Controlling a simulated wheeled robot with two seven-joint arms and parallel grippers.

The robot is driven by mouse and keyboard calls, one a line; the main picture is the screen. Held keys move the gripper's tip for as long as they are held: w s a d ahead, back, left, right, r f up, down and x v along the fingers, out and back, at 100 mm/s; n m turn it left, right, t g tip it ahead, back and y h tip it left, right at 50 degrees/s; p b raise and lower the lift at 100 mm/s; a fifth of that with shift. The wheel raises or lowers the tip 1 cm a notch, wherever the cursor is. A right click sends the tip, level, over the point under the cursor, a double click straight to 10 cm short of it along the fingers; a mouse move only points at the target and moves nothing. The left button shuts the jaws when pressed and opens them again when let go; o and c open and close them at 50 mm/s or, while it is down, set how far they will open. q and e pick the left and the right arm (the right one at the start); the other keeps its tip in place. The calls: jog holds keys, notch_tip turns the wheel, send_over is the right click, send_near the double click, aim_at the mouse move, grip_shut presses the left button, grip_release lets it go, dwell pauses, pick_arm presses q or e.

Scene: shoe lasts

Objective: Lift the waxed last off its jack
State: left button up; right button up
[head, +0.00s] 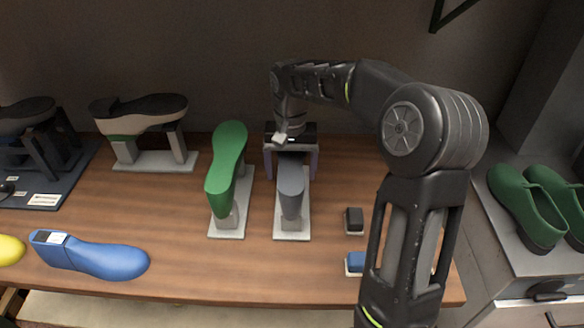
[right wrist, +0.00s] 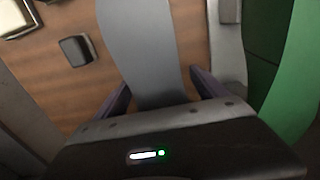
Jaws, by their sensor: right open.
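A grey last (head: 291,186) sits sole up on a jack with a pale base plate (head: 292,232) at the middle of the bench. No label shows which last is the waxed one. My right gripper (head: 290,168) is over the far end of the grey last, its purple-grey fingers open, one on each side. In the right wrist view, the grey last (right wrist: 150,50) runs between the open fingers (right wrist: 160,92), with a gap visible on each side. The far end of the last is hidden under the gripper body. My left gripper is not in view.
A green last (head: 226,160) on its own jack stands close to the left. A blue last (head: 95,258) lies at the front left, and a sole-up shoe (head: 140,115) stands behind. Green shoes (head: 525,205) are on a side shelf.

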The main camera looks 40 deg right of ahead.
jog(key=shift+c, duration=0.4)
grip_shut()
dwell(0.7)
jog(key=shift+r, duration=0.1)
